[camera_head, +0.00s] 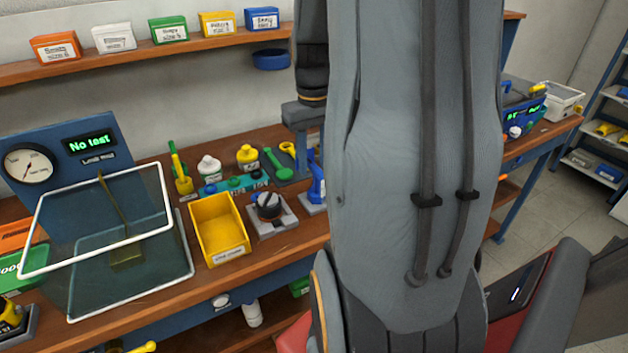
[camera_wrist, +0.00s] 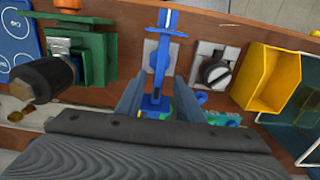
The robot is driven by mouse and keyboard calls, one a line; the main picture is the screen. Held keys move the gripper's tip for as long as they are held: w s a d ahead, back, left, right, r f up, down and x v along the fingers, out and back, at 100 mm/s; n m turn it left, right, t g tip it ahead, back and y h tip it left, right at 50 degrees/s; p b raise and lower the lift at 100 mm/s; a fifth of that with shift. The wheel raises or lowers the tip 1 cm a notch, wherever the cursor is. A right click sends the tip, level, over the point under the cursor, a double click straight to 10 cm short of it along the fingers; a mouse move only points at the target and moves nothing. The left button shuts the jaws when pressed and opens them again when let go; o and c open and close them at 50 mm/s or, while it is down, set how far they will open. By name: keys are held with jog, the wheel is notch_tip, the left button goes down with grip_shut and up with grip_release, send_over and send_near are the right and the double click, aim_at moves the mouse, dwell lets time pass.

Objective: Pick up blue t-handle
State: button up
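The blue t-handle (camera_wrist: 158,68) stands on a small grey base plate in the wrist view, its crossbar toward the top of the picture. In the head view a part of the blue t-handle (camera_head: 317,185) shows beside my arm, which hides the rest. My gripper (camera_wrist: 158,88) is open in the wrist view, with one finger on each side of the handle's blue shaft. I see no clear contact between fingers and shaft. In the head view my arm covers much of the bench and the gripper is only partly visible.
A grey-based black knob (camera_head: 269,207) and a yellow bin (camera_head: 220,227) stand beside the handle. A green clamp-like fixture (camera_wrist: 98,58) is on its other side. Bottles, a green spoon-shaped tool (camera_head: 277,163) and a glass-covered test stand (camera_head: 110,230) also occupy the bench.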

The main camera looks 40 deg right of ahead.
aim_at(315, 167)
jog(key=shift+s+f+p, duration=0.15)
jog(key=shift+f+p, duration=0.25)
jog(key=shift+f, duration=0.9)
jog(key=shift+s+f+p, duration=0.15)
jog(key=shift+f+p, duration=0.25)
jog(key=shift+f, duration=0.9)
grip_shut()
